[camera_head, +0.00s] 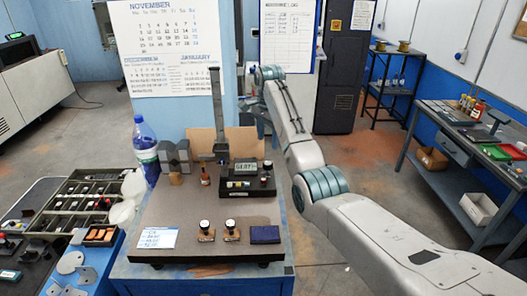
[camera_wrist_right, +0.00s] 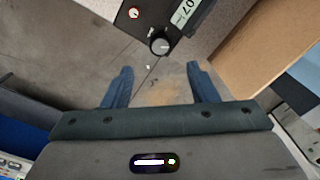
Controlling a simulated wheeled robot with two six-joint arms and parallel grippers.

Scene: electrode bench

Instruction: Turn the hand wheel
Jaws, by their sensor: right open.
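My right arm reaches in from the right to the upright stand (camera_head: 217,110) on the bench. My right gripper (camera_head: 247,103) is beside the stand's column, above the display box (camera_head: 245,170). In the right wrist view my right gripper (camera_wrist_right: 160,80) has its two blue fingers spread apart with nothing held between them. A black round knob (camera_wrist_right: 159,43) on the dark box lies beyond the fingertips, apart from them. My left gripper is not in view.
The bench board (camera_head: 190,205) carries small bottles, two small knobbed pieces, a dark blue block (camera_head: 265,234) and a white note (camera_head: 157,238). A water bottle (camera_head: 145,150) stands at the back left. A sorting tray (camera_head: 62,218) is at the left.

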